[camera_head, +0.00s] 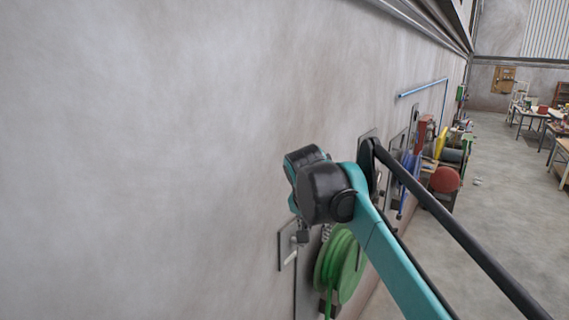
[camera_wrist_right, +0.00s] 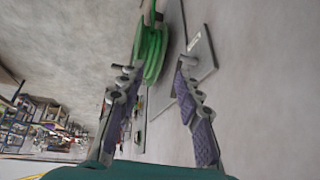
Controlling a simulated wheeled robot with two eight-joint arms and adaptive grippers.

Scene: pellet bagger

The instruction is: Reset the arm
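My right arm (camera_head: 390,260) reaches up from the lower right in the head view, with its dark wrist close to the grey wall. My right gripper (camera_wrist_right: 154,85) shows in the wrist view with its two purple-padded fingers spread apart and nothing held between them. In the head view it is mostly hidden behind the wrist. My left gripper and left arm are not in view.
The grey wall (camera_head: 150,150) fills the left side. A green hose reel (camera_head: 341,262) hangs on it below my wrist, beside a small grey wall plate (camera_head: 287,250). A red round-topped object (camera_head: 444,181) and workbenches stand farther off. Open floor (camera_head: 500,215) lies right.

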